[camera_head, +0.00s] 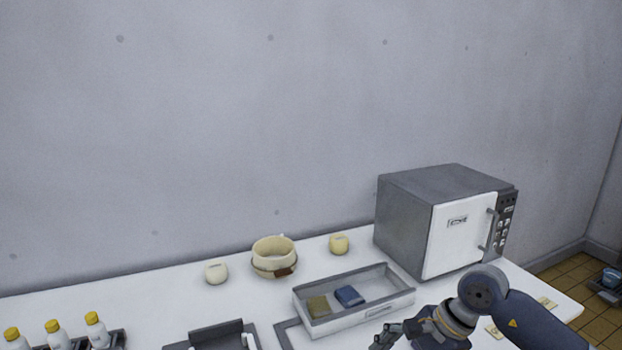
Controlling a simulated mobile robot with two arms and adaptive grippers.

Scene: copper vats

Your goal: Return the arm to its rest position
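My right arm comes in from the lower right corner, with its wrist bent over the front of the white table (140,290). My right gripper (384,336) points to the left at the bottom edge, just in front of the grey-rimmed tray (370,313). Its fingers are small and partly cut off by the frame, so I cannot tell whether they are open or shut. I see nothing clearly held in it. My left arm and gripper are not in view.
The tray holds a blue block (349,295) and a tan block (319,306). A microwave-like oven (455,240) stands at the right. A cream pot (273,262), a white round jar (216,272) and a yellow one (339,243) stand behind. Yellow-capped bottles (96,330) stand at left.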

